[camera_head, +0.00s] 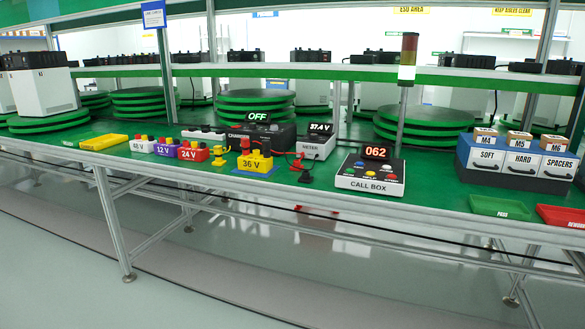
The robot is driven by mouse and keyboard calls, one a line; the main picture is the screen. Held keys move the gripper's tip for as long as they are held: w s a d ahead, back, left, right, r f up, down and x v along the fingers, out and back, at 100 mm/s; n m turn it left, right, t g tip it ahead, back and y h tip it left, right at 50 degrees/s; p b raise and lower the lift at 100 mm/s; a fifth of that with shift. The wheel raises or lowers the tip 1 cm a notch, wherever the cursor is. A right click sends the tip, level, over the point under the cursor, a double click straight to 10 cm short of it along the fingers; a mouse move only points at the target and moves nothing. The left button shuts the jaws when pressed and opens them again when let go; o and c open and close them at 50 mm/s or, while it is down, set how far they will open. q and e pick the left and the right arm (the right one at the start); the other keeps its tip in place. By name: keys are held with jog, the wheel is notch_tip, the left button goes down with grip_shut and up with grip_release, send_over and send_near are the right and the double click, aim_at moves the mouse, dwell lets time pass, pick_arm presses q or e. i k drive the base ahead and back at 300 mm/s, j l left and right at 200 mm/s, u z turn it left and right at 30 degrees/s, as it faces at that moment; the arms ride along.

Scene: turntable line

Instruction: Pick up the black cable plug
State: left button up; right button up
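A small black object that looks like the black cable plug (306,177) stands on the green bench top, between the yellow 36 V block (256,163) and the call box (371,174). A dark cable seems to run from it towards the meter (316,146), which reads 37.4 V. A red lead lies close by. The plug is small in this view, so its exact shape cannot be made out. Neither of my grippers is in view.
To the left stand the red 24 V (194,152), purple 12 V (166,148) and white 48 V (142,144) blocks. Behind is a charger (262,136) reading OFF. At right are a drawer unit (516,165), a green tray (499,208) and a red tray (562,216).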

aim_at(266, 144)
jog(key=i+j+z, duration=0.1)
jog(key=z, duration=0.25)
jog(key=i+j+z, duration=0.1)
jog(key=z, duration=0.25)
jog(key=i+j+z, duration=0.1)
jog(key=z, duration=0.25)
jog(key=i+j+z, duration=0.15)
jog(key=j, duration=0.2)
jog(key=i+j+z, duration=0.15)
jog(key=j, duration=0.2)
jog(key=j+z, duration=0.2)
jog(key=j, duration=0.15)
jog(key=i+j, duration=0.1)
jog(key=j, duration=0.5)
jog(key=i+j+z, duration=0.1)
jog(key=j, duration=0.5)
